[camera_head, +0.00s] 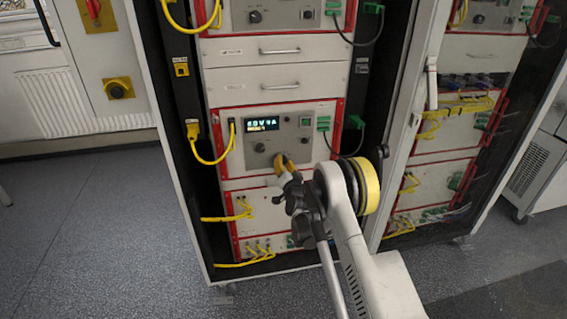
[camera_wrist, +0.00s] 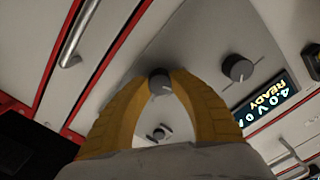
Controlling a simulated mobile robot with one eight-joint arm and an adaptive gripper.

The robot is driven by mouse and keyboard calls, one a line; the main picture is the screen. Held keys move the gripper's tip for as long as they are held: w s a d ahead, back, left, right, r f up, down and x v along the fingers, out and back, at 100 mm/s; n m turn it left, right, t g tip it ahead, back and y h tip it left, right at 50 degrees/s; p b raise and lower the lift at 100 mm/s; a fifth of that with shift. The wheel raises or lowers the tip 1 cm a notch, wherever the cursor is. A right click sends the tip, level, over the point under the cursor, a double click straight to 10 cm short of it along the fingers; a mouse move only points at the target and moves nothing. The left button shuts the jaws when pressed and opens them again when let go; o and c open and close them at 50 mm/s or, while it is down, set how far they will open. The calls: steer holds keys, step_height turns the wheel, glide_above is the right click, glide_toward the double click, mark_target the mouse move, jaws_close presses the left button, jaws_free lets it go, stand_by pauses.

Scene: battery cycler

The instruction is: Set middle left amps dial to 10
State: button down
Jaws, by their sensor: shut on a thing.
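The middle unit (camera_head: 290,120) of the left rack has a lit display (camera_head: 262,125) with two dials below it. The display also shows in the wrist view (camera_wrist: 265,105), inverted and cut off; it reads about "4.0 V 0" and "READY". The left dial (camera_head: 260,147) stands free; it shows in the wrist view (camera_wrist: 237,68) as a dark round knob. My gripper (camera_head: 284,160) is at the right dial, which it hides in the head view. In the wrist view the yellow fingers are shut around that dial (camera_wrist: 160,85). The dial labels are not readable.
Yellow cables (camera_head: 213,150) hang left of the unit and green connectors (camera_head: 323,123) sit at its right. Drawers with bar handles (camera_head: 279,86) are above. A second rack (camera_head: 450,130) stands to the right. The floor (camera_head: 90,230) at the left is clear.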

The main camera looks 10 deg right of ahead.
stand_by(0.3)
steer(key=c, duration=1.1)
jaws_free()
steer(key=s, duration=0.7)
steer(key=shift+s, duration=0.25)
